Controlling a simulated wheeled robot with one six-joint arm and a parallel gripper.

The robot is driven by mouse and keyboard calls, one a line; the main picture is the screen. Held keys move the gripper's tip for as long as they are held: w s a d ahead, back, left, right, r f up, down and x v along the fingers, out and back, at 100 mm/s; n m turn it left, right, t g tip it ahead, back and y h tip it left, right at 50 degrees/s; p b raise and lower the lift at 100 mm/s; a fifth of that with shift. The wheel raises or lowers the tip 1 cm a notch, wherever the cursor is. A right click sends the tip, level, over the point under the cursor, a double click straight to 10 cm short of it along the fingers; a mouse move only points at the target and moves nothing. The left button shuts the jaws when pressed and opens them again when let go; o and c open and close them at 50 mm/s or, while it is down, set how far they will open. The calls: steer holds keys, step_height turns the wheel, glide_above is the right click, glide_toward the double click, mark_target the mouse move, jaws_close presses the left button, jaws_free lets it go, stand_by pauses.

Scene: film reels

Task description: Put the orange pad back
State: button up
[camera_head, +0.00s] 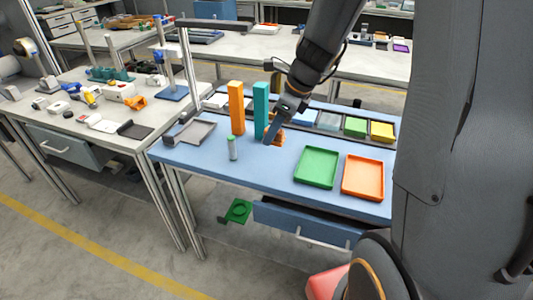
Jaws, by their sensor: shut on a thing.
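My gripper (270,137) is over the blue-topped table, just right of the teal block. It is shut on a small orange piece (280,137), which appears to be the orange pad. My gripper's finger hides part of the piece, and I cannot tell whether the piece touches the table. An orange tray (363,192) lies at the right of the table. A green tray (316,168) lies beside it on the left.
A tall orange block (236,108) and a teal block (260,105) stand left of my gripper. Green (355,127) and yellow (381,132) items line the back. A grey tray (197,132) lies left.

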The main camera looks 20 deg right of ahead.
step_height(320, 180, down, 6)
steer(key=shift+w+a+b, duration=0.1)
steer(key=shift+w+b, duration=0.05)
steer(key=shift+b, duration=0.15)
steer(key=shift+f+b, duration=0.35)
steer(key=shift+f, duration=1.6)
steer(key=shift+f, duration=0.15)
steer(key=o, duration=1)
